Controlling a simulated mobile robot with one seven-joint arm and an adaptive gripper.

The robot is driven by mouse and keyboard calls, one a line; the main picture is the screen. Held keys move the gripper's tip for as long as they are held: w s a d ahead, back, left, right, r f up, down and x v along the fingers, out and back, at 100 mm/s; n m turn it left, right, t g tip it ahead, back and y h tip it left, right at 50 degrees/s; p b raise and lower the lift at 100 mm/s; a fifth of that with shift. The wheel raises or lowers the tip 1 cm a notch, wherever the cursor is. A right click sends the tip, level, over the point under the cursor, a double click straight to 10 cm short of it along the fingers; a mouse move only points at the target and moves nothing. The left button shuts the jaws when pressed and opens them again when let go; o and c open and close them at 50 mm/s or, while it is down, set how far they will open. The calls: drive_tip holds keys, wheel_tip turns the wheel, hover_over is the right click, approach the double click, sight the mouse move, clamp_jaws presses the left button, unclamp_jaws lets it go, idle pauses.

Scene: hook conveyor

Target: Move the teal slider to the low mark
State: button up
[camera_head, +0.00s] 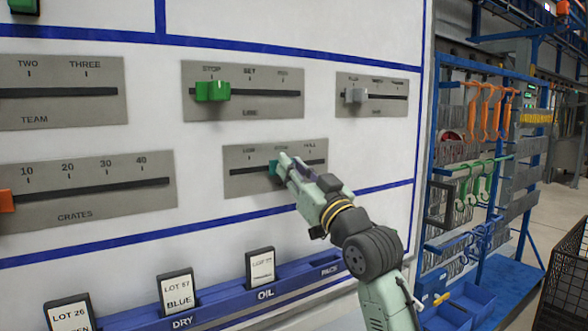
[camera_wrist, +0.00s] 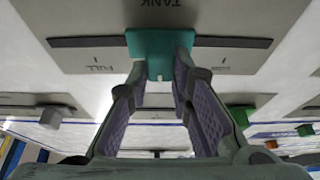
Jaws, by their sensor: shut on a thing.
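The teal slider (camera_head: 273,168) sits near the middle of the slot on a grey plate (camera_head: 240,184) low on the white board. The plate's marks read LOW at the left, a partly covered one in the middle and FULL at the right. In the wrist view the plate is upside down, with TANK at the top, FULL at the left and the teal slider (camera_wrist: 148,46) in the middle. My gripper (camera_head: 284,163) reaches in from the lower right. Its two fingers (camera_wrist: 160,74) are shut on the teal slider, one on each side.
A green slider (camera_head: 212,91) and a grey slider (camera_head: 355,95) sit on plates above. An orange slider (camera_head: 7,201) is at the far left. A blue rail (camera_head: 215,305) with lot cards runs below. A blue tool rack (camera_head: 433,130) stands right of the board.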

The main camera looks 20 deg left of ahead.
clamp_jaws()
drive_tip(key=s+a, duration=0.1)
drive_tip(key=s, duration=0.1)
drive_tip(key=s+a, duration=0.4)
drive_tip(key=shift+s, duration=0.15)
drive_tip(key=o, duration=0.8)
unclamp_jaws()
drive_tip(key=shift+o, duration=0.2)
drive_tip(key=shift+d, duration=0.15)
drive_tip(key=v, duration=1.2)
